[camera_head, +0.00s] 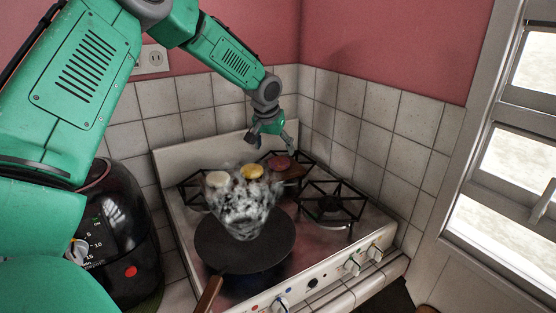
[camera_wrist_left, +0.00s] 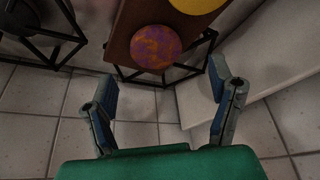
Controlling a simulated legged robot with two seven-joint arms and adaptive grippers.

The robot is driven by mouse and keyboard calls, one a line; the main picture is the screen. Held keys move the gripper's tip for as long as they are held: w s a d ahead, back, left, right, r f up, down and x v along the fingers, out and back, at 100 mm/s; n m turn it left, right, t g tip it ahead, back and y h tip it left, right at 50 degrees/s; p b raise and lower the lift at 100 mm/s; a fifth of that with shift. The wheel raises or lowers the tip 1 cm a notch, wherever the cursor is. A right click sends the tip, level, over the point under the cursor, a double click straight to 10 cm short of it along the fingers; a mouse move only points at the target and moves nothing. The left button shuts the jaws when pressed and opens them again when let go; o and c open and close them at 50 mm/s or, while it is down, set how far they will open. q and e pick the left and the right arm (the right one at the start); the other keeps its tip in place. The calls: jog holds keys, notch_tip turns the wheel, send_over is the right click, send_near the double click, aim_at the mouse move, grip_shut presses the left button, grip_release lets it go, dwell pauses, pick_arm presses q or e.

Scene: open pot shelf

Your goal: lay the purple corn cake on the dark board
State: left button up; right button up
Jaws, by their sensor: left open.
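The purple corn cake (camera_head: 279,162) is a round disc mottled purple and orange. In the left wrist view the cake (camera_wrist_left: 156,46) lies on a dark reddish-brown board (camera_wrist_left: 124,36), close to its edge. A brown part of the board (camera_head: 294,172) shows at the back of the stove in the head view. My left gripper (camera_head: 273,138) is just above and behind the cake. My right gripper is out of view.
A yellow cake (camera_head: 252,172) and a whitish cake (camera_head: 217,179) sit left of the purple one. Pale smoke (camera_head: 240,207) hangs over a black pan (camera_head: 243,247). A bare burner (camera_head: 331,205) is at right. A black appliance (camera_head: 115,235) stands at left.

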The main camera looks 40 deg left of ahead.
pick_arm(q)
notch_tip(320, 180, up, 6)
jog(key=s+d, duration=0.2)
jog(key=shift+d, duration=0.3)
